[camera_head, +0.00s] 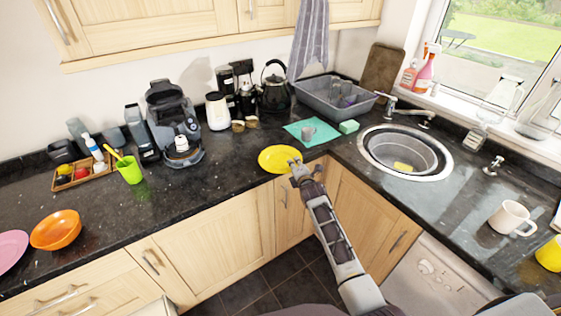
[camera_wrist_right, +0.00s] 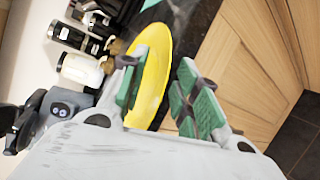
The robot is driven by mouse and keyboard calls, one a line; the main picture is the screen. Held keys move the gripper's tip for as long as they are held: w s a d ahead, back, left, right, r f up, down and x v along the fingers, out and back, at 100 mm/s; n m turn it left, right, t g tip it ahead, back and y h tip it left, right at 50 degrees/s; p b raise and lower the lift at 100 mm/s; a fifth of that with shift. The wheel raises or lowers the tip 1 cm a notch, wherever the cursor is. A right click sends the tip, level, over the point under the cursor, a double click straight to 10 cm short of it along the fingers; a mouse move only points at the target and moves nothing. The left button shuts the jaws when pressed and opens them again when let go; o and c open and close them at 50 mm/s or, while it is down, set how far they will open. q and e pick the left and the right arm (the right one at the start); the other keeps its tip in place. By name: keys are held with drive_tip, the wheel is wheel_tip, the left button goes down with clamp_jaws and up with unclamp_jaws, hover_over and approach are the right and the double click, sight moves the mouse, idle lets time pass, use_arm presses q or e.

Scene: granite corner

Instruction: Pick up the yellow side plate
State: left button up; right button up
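The yellow side plate (camera_head: 273,159) lies on the dark counter near its front edge, close to the inner corner. My right gripper (camera_head: 297,165) is at the plate's right front rim, covering a little of it. In the right wrist view the plate (camera_wrist_right: 153,72) shows behind and between the green-padded fingers of my right gripper (camera_wrist_right: 158,93). The fingers are wide apart, with one overlapping the plate in the picture. I cannot tell whether they touch it. My left gripper is not in view.
A turquoise cloth (camera_head: 297,128) with a grey mug (camera_head: 308,133) lies behind the plate. A grey dish tub (camera_head: 328,95) and kettle (camera_head: 274,92) stand farther back. The sink (camera_head: 373,160) is to the right. The counter left of the plate is clear up to the green cup (camera_head: 130,172).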

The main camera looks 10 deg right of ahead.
drive_tip(key=shift+c, duration=0.4)
clamp_jaws()
drive_tip(key=shift+r, duration=0.15)
drive_tip(key=shift+r, duration=4.95)
